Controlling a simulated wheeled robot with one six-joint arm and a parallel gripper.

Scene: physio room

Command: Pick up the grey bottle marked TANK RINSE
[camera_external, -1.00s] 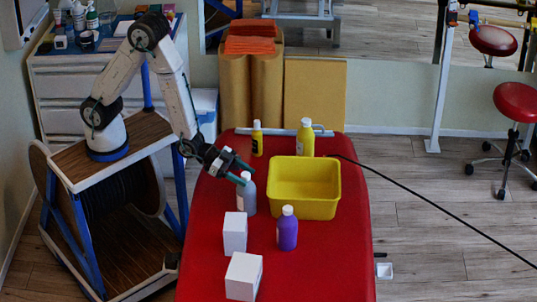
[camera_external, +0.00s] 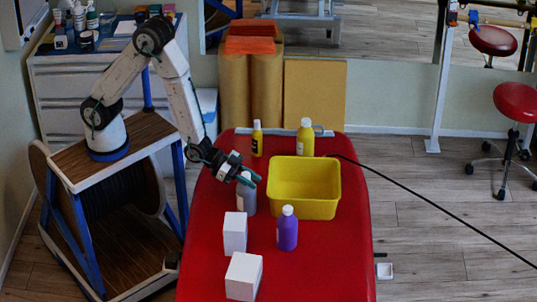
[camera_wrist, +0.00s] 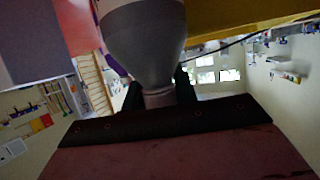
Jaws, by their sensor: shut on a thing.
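The grey bottle (camera_external: 249,201) stands upright on the red couch (camera_external: 330,265), left of the yellow tub. My gripper (camera_external: 248,179) is at its top, shut on the neck, and covers part of the cap. In the wrist view, the grey bottle (camera_wrist: 145,45) appears upside down, with its neck between the two dark fingers of my gripper (camera_wrist: 158,92). No lettering can be read on the bottle.
A yellow tub (camera_external: 305,205) stands just right of the bottle. Two white boxes (camera_external: 235,233) and a purple bottle (camera_external: 287,232) stand nearer the front. Two yellow bottles (camera_external: 306,140) stand at the back. The couch's front right is clear.

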